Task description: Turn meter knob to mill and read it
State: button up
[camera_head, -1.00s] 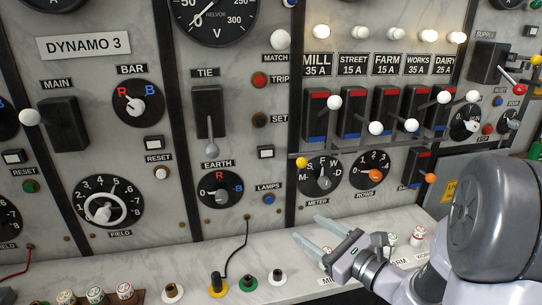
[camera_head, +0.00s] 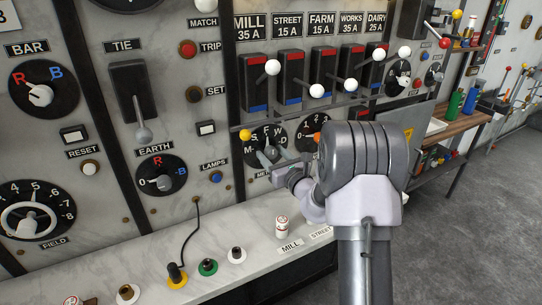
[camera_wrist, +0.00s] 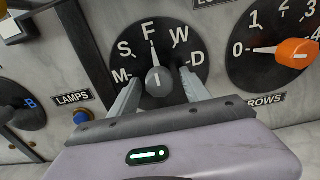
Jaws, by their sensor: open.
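The meter dial (camera_head: 257,137) is a black disc marked M, S, F, W, D, low on the marble panel. It shows large in the wrist view (camera_wrist: 140,55). Its grey knob (camera_wrist: 158,82) has a white pointer line aimed up at F. My gripper (camera_wrist: 160,80) is open, with one finger on each side of the knob; I cannot tell whether they touch it. In the head view my gripper (camera_head: 272,159) is at the lower part of the dial and hides some of it and its METER label.
The rows dial (camera_wrist: 262,47), with an orange knob (camera_wrist: 297,53), is close on the right. A blue lamps button (camera_wrist: 82,117) is at the lower left. Lever switches (camera_head: 255,80) stand above. The marble ledge (camera_head: 250,255) below carries coloured sockets and a cable plug (camera_head: 176,275).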

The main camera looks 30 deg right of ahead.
jog(key=shift+w, duration=0.45)
grip_shut()
